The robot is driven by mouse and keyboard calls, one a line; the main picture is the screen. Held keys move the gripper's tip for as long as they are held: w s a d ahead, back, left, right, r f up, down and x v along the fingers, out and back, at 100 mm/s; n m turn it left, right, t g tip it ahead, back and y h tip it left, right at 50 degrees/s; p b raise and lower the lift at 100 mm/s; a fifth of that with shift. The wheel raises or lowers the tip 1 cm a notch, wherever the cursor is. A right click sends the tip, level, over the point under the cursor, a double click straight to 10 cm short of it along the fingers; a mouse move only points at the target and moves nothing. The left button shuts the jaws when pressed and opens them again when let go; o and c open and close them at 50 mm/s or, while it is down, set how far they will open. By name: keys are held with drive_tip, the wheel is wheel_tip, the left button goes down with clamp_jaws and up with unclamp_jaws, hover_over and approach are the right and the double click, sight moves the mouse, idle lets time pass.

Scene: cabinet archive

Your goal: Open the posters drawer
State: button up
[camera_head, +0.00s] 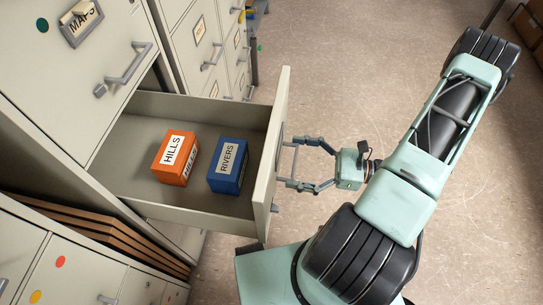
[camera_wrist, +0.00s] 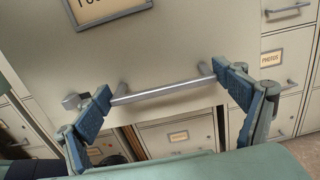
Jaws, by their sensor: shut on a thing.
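A grey-beige drawer (camera_head: 268,185) stands pulled well out of its cabinet. Inside it are an orange box marked HILLS (camera_head: 175,158) and a blue box marked RIVERS (camera_head: 228,167). My gripper (camera_head: 290,163) is at the drawer's outer front. In the wrist view, its blue-grey fingers (camera_wrist: 168,94) are at the two ends of the grey bar handle (camera_wrist: 165,91), shut on it. The label frame (camera_wrist: 105,10) above the handle is cut off, so its word cannot be read in full. The handle is mostly hidden in the head view.
A closed drawer marked MAPS (camera_head: 82,22) is above left, with its own handle (camera_head: 128,65). More cabinets (camera_head: 205,45) stand behind. Brown boards (camera_head: 110,235) lean below the open drawer, by a cabinet with coloured dots (camera_head: 70,275). The floor (camera_head: 350,70) at upper right is clear.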

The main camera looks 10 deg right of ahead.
drive_tip(key=shift+v, duration=1.6)
drive_tip(key=o, duration=1.5)
drive_tip(key=shift+d, duration=0.1)
drive_tip(key=v, duration=1.1)
drive_tip(key=shift+d, duration=0.35)
drive_tip(key=shift+s+d, duration=0.1)
drive_tip(key=shift+s, duration=0.1)
